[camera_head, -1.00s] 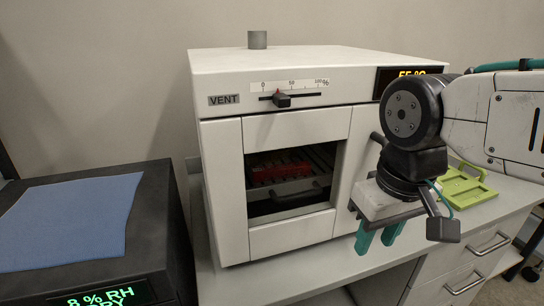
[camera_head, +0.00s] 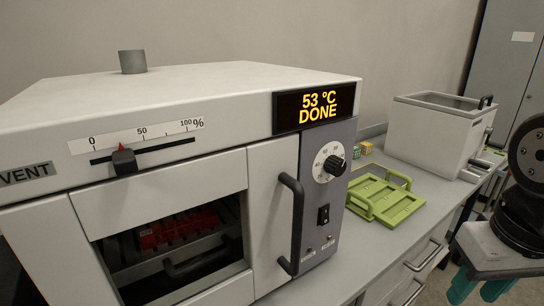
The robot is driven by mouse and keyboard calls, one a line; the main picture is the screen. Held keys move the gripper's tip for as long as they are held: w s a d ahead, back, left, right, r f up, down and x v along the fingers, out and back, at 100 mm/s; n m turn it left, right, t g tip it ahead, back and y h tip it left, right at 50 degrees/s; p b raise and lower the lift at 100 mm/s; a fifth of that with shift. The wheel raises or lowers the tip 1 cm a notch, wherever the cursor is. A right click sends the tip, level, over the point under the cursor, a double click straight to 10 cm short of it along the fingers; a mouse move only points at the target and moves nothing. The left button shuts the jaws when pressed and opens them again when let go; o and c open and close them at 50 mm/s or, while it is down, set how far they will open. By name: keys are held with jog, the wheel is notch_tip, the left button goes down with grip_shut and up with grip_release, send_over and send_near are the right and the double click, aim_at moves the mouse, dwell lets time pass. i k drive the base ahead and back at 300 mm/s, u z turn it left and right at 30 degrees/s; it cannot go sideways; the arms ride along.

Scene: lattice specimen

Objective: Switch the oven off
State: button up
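The oven (camera_head: 190,88) fills the left and middle of the view, its door shut. Its display (camera_head: 314,107) reads 53 °C DONE. On the grey panel at its right are a round dial with a black knob (camera_head: 335,165) and a black rocker switch (camera_head: 323,214) below it. I cannot tell which way the rocker is pressed. My gripper (camera_head: 481,288) is at the lower right, pointing down, apart from the oven; its teal fingers stand apart with nothing seen between them, and their tips are near the frame's bottom edge.
The oven's door handle (camera_head: 292,222) sticks out left of the panel. A vent slider (camera_head: 124,161) is on the front; a red rack (camera_head: 180,228) shows through the window. A green tray (camera_head: 385,200) lies on the bench right of the oven, with a grey open box (camera_head: 430,135) behind.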

aim_at(325, 219)
jog(key=z, duration=1.9)
jog(key=i, duration=3.2)
jog(key=u, duration=4.6)
